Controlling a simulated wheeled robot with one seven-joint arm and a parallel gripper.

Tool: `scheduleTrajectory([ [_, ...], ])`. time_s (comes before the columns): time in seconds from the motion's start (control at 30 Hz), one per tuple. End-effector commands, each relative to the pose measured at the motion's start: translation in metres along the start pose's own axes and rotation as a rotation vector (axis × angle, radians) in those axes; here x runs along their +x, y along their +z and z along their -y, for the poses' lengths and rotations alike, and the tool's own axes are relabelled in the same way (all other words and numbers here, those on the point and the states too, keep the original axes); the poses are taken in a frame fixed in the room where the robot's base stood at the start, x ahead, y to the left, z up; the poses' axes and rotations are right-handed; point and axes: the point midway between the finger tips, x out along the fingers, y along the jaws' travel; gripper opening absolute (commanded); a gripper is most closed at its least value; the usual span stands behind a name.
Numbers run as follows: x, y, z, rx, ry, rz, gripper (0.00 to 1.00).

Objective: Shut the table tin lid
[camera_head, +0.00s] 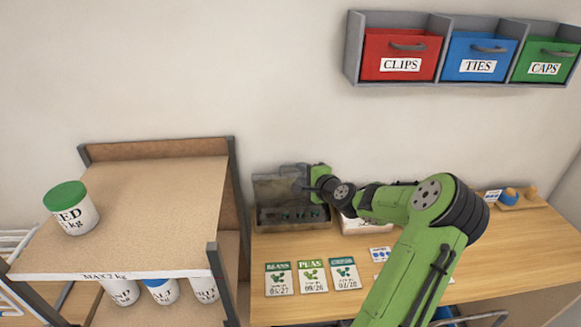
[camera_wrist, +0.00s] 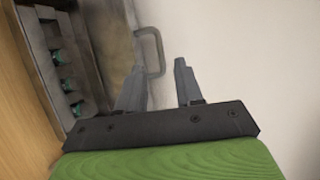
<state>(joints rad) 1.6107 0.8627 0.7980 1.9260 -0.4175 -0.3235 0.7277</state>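The table tin (camera_head: 272,226) is a dark grey metal box on the wooden table, beside the shelf unit. Its lid (camera_head: 272,187) stands raised at the back, so the tin is open. In the wrist view the tin (camera_wrist: 46,62) shows dark compartments with small green-topped items, and the lid (camera_wrist: 112,35) rises beside them with a bent grey handle (camera_wrist: 152,50). My gripper (camera_head: 303,184) is at the lid's right side. In the wrist view my gripper (camera_wrist: 160,72) has its fingers apart, with nothing clearly between them. The handle is just beyond the fingertips; contact cannot be told.
A white box (camera_head: 352,225) stands right of the tin, partly behind my arm. Seed packets (camera_head: 311,277) lie in front. The shelf unit (camera_head: 233,190) rises close on the left. Wall bins (camera_head: 400,55) hang above right.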

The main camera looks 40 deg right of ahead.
Motion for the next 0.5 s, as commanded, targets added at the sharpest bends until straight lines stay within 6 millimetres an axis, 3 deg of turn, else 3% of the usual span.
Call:
scheduleTrajectory([
  [0.2, 0.051, 0.002, 0.000, 0.000, 0.000, 0.003, 0.36],
  [0.33, 0.068, 0.001, 0.000, -0.002, 0.000, 0.001, 0.36],
  [0.5, 0.073, 0.000, 0.000, -0.002, 0.002, 0.000, 0.36],
])
